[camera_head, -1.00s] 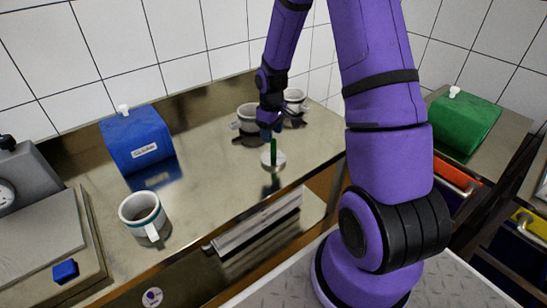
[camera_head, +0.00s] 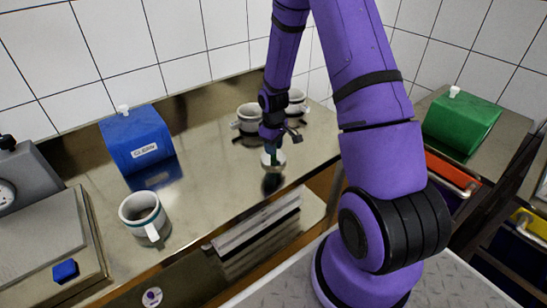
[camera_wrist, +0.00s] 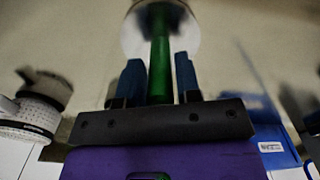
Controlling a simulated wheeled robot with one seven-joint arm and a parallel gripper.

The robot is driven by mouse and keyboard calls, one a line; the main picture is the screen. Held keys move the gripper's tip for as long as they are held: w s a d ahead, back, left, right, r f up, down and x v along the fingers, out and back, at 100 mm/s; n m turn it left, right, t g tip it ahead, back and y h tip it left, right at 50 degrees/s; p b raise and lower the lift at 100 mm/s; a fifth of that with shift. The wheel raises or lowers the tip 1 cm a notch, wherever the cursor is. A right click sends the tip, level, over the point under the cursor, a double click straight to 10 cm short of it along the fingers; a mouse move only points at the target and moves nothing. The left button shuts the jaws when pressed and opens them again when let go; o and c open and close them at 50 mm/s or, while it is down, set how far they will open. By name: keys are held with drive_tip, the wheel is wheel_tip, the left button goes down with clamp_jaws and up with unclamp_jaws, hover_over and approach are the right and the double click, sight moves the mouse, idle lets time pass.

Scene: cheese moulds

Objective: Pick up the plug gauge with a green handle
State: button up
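The plug gauge has a green handle (camera_wrist: 160,65) and a pale round disc (camera_wrist: 133,32) at its lower end. In the head view its disc (camera_head: 273,160) is at the front part of the steel bench, with the handle upright above it and mostly hidden by my gripper. My gripper (camera_head: 273,146) points down over the gauge. In the wrist view my gripper (camera_wrist: 159,72) has its two blue fingers on either side of the green handle, with narrow gaps showing, so it looks open around the handle.
A white mug (camera_head: 144,215) stands at the left of the steel bench (camera_head: 205,160). Two more mugs (camera_head: 250,117) (camera_head: 296,100) stand close behind my gripper. A blue box (camera_head: 138,140) is at the back left. A green box (camera_head: 462,124) sits on the right-hand counter.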

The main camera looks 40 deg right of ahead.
clamp_jaws()
drive_tip(key=shift+r, duration=0.1)
